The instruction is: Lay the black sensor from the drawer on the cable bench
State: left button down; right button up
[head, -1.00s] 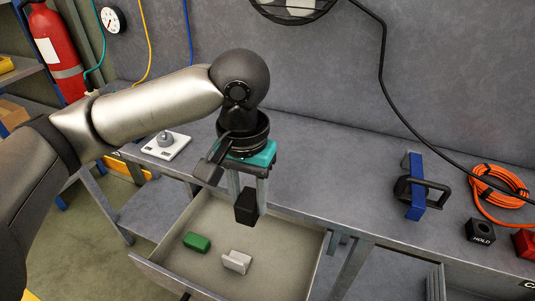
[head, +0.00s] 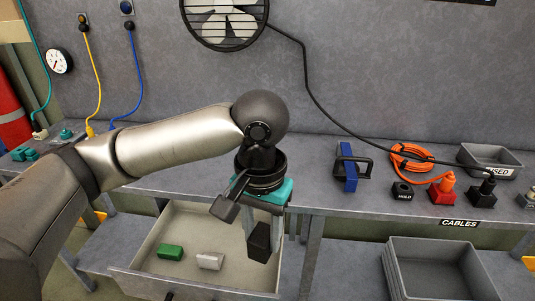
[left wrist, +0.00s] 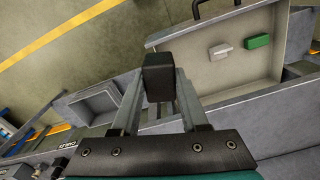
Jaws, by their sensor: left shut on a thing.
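The black sensor (head: 260,242) is a small dark block. My left gripper (head: 262,228) is shut on it and holds it above the right part of the open drawer (head: 150,268). The sensor also shows between the fingers in the left wrist view (left wrist: 158,77). The cable bench (head: 335,198) is the grey worktop along the wall, with a "CABLES" label (head: 460,223) on its front edge at the right. My right gripper is not in view.
A green block (head: 171,252) and a light grey block (head: 210,261) lie in the drawer. On the bench stand a blue-and-black tool (head: 349,168), an orange cable coil (head: 410,155), dark and red connector blocks (head: 442,190) and a grey bin (head: 490,158). Grey crates (head: 440,270) stand below.

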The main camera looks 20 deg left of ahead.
aim_at(222, 165)
jog(key=i+j+z, duration=0.1)
jog(key=j+z, duration=0.25)
jog(key=j, duration=0.25)
jog(key=j+z, duration=0.35)
jog(key=j, duration=0.2)
